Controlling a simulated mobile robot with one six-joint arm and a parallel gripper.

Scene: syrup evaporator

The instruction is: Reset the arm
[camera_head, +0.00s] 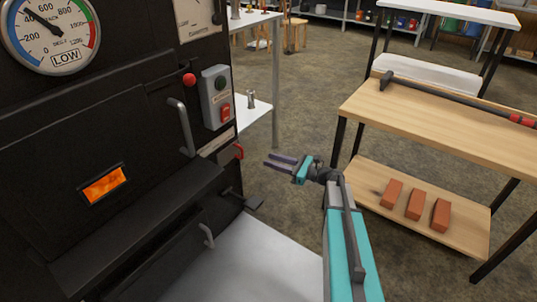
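My gripper (281,163) is in the middle of the head view, at the end of my teal and grey arm, and points left. Its two dark fingers reach toward the right side of the black evaporator (60,180) and are apart from it. A red handle (239,151) on the evaporator is close to the left of the fingertips. I see nothing held in the gripper. The fingers look close together, and I cannot tell whether there is a gap between them.
A wooden table (440,115) on the right bears a long dark bar tool (450,98). Its lower shelf (455,235) holds three orange bricks (415,203). The evaporator's handle (181,126) and switch box (217,97) stick out at the left. Open floor (300,110) lies between evaporator and table.

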